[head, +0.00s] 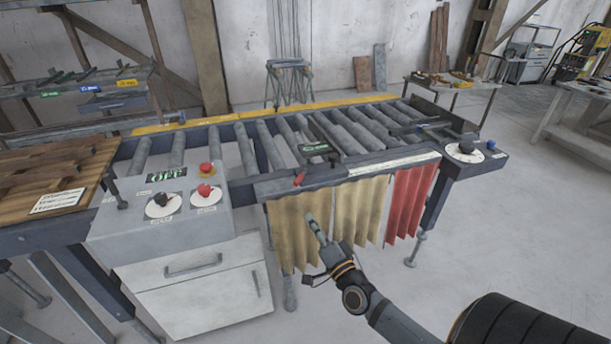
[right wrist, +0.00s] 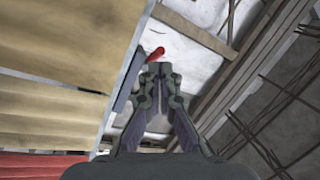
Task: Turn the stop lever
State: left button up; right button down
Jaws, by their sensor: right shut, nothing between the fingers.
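A small lever with a red handle (head: 299,179), which looks like the stop lever, sits on the front rail of the roller conveyor (head: 262,188). My right gripper (head: 311,219) is shut and empty, in front of the beige curtain and below the red handle in the head view. In the right wrist view the red handle (right wrist: 153,54) shows just beyond the closed fingertips (right wrist: 158,72). I cannot tell whether the fingers touch it. My left gripper is not in view.
A grey control cabinet (head: 160,240) with red and black knobs stands left of the curtains. Beige (head: 358,208) and red (head: 408,205) strip curtains hang under the rail. Another knob panel (head: 470,158) is at the right end.

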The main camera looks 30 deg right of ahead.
jog(key=s+d+m+g+h, duration=0.1)
jog(key=s+d+m+h, duration=0.3)
jog(key=m, duration=0.5)
jog(key=p, duration=0.2)
send_near(304, 177)
jog(key=w+d, duration=0.1)
jog(key=d, duration=0.2)
jog(key=w, duration=0.1)
jog(key=w+a, duration=0.1)
jog(key=w, duration=0.1)
jog(key=shift+w+a+r+y+p, duration=0.2)
jog(key=shift+r+y+p, duration=0.1)
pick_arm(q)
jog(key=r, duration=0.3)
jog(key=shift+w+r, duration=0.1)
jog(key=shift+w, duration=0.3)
pick_arm(e)
jog(key=shift+w+a, duration=0.25)
jog(key=shift+w, duration=0.1)
jog(key=shift+r, duration=0.1)
